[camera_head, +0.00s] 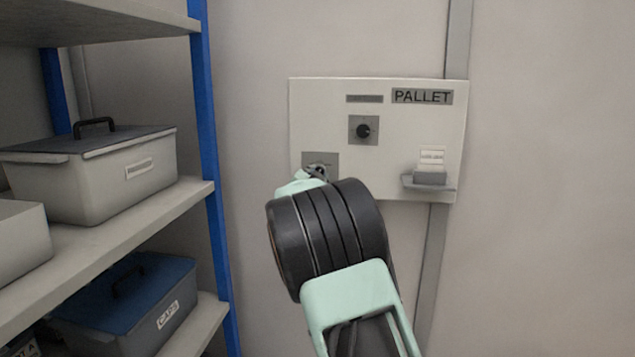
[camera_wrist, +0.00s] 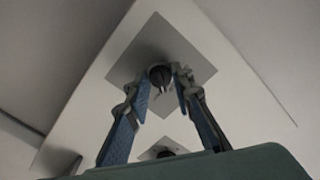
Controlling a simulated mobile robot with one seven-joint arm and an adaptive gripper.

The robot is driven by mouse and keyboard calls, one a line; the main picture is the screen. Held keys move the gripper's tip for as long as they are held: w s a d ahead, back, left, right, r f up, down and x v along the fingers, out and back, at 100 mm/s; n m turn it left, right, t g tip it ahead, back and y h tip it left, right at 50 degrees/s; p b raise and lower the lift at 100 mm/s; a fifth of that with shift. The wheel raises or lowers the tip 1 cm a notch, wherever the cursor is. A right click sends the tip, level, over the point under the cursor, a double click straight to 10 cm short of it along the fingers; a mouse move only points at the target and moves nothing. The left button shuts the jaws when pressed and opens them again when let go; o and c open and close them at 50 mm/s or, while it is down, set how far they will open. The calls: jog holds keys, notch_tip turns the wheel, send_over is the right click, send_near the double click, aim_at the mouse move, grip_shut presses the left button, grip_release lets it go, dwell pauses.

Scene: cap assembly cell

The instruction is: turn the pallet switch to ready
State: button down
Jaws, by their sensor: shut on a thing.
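A pale control panel (camera_head: 400,165) marked PALLET hangs on the wall. It carries an upper black knob (camera_head: 363,131) on a grey square plate and a lower knob on another grey plate (camera_head: 321,159). My gripper (camera_head: 317,174) is at the lower plate and mostly covers that knob. In the wrist view, the fingers of my gripper (camera_wrist: 162,82) are shut on a round black knob (camera_wrist: 160,74), one finger on each side. A second knob (camera_wrist: 166,154) shows partly beyond the gripper body. The setting of the held knob is hard to read.
A small ledge with a grey block (camera_head: 430,178) and a white label sticks out at the panel's lower right. A blue-posted shelf (camera_head: 212,180) with lidded bins stands at the left. The wall to the right is clear.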

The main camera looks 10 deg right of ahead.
jog(key=shift+m+b, duration=0.5)
jog(key=shift+m, duration=0.6)
jog(key=c, duration=1.7)
grip_release()
jog(key=v, duration=1.2)
